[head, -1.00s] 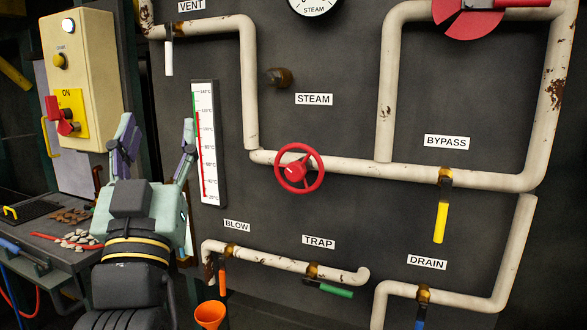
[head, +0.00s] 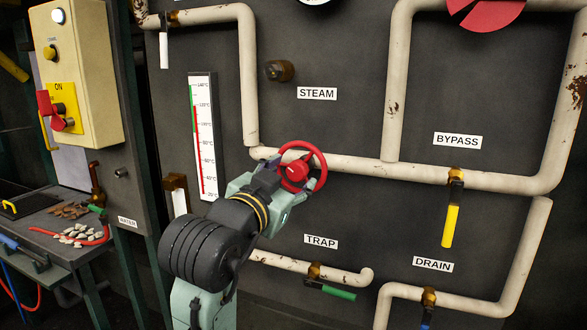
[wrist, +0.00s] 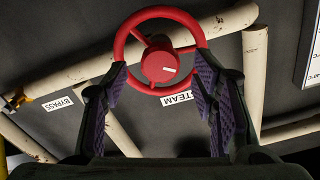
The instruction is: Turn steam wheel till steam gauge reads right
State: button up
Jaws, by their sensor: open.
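The red steam wheel (head: 319,157) sits on the white horizontal pipe, below the STEAM label (head: 317,93). In the wrist view the wheel (wrist: 162,12) is straight ahead, with a white mark on its hub. My gripper (head: 289,181) is open at the wheel, covering its lower left part in the head view. In the wrist view its purple-padded fingers (wrist: 158,78) stand either side of the wheel's lower part; I cannot tell whether they touch the rim. The round steam gauge (head: 316,1) is almost wholly cut off at the top edge, so its reading is hidden.
A thermometer strip (head: 204,140) is left of my gripper. A yellow BYPASS lever (head: 451,226) hangs at right, and a green TRAP lever (head: 337,293) is below. A switch box (head: 85,75) and cluttered bench (head: 55,232) are at left. Pipes run around the wheel.

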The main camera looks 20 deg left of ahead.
jog(key=shift+w, duration=1.15)
jog(key=shift+c, duration=0.6)
jog(key=c, duration=1)
jog(key=shift+f+m+b, duration=0.15)
jog(key=shift+m+b, duration=0.45)
jog(key=shift+m, duration=0.4)
jog(key=shift+c, duration=0.2)
jog(key=shift+m, duration=0.7)
